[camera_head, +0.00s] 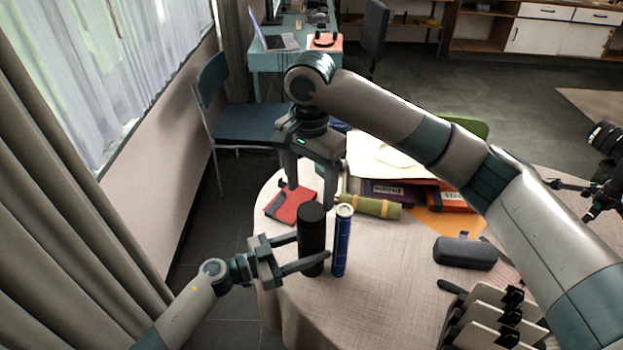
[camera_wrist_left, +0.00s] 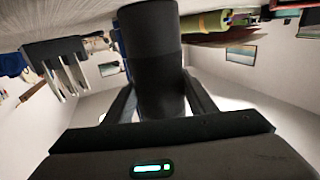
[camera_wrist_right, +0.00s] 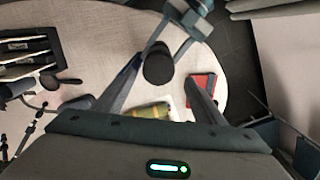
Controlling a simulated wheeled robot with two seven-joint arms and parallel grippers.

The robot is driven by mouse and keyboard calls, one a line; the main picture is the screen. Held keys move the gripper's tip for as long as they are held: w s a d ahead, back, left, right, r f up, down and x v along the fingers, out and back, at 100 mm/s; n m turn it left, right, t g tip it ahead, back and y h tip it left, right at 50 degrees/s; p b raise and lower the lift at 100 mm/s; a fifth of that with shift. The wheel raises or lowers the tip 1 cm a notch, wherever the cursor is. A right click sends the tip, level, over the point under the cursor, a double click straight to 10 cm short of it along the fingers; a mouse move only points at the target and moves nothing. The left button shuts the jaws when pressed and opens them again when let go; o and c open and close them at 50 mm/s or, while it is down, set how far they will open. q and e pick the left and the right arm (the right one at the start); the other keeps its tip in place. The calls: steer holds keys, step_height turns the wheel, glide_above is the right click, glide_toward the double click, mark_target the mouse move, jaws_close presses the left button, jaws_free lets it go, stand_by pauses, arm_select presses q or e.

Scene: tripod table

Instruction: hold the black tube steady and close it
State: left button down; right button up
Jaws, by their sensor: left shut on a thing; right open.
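The black tube (camera_head: 311,240) stands upright at the near left part of the round table. My left gripper (camera_head: 312,258) is shut around its side, low down; the left wrist view shows the tube (camera_wrist_left: 152,60) between the fingers, with a faint seam around it. My right gripper (camera_head: 310,200) points down just above the tube, open and apparently empty. In the right wrist view the tube's dark round top (camera_wrist_right: 158,68) lies between the spread fingers. I cannot tell whether that top is a cap.
A blue tube (camera_head: 342,242) stands close to the right of the black tube. A red book (camera_head: 290,208), a green roll (camera_head: 372,207) and folders lie behind. A dark case (camera_head: 465,253) and a slotted rack (camera_head: 500,318) are at the right. The table's front middle is clear.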

mark_target(312, 211)
steer(key=n, duration=0.3)
steer(key=shift+r, duration=0.2)
steer(key=n, duration=0.4)
steer(key=shift+r+n, duration=0.2)
steer(key=shift+n, duration=0.2)
steer(key=n, duration=0.6)
steer(key=shift+r, duration=0.2)
steer(key=n, duration=0.5)
steer(key=shift+r+n, duration=0.25)
steer(key=shift+n, duration=0.15)
steer(key=n, duration=0.6)
steer(key=shift+d+r, duration=0.15)
steer(key=shift+r, duration=0.05)
steer(key=shift+f, duration=4)
steer(key=shift+c, duration=0.3)
